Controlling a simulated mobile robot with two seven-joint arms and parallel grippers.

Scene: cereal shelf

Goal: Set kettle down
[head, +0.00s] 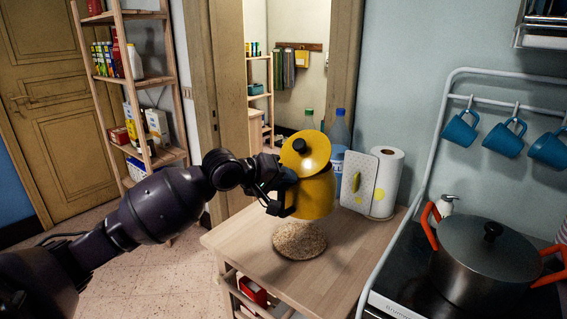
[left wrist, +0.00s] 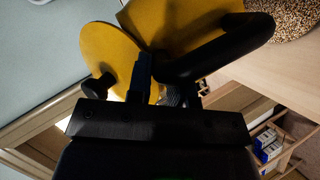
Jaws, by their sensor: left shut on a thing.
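The yellow kettle (head: 314,196) is in the head view with its round yellow lid (head: 312,148) tipped up, showing a black knob. My left gripper (head: 276,190) is shut on the kettle's black handle, at the kettle's left side. The kettle appears held above the table, over or just behind a round cork mat (head: 299,240). In the left wrist view the yellow kettle body (left wrist: 170,22), its lid (left wrist: 108,52) and the black handle (left wrist: 220,48) show close to the gripper (left wrist: 165,85). The speckled mat (left wrist: 280,18) shows at the top right. My right gripper is not in view.
The wooden table (head: 335,282) is bare around the mat. A paper towel roll (head: 386,182), a white board (head: 356,172) and a blue-capped bottle (head: 339,135) stand at its back. A steel pot (head: 485,262) with orange handles sits on the stove at right.

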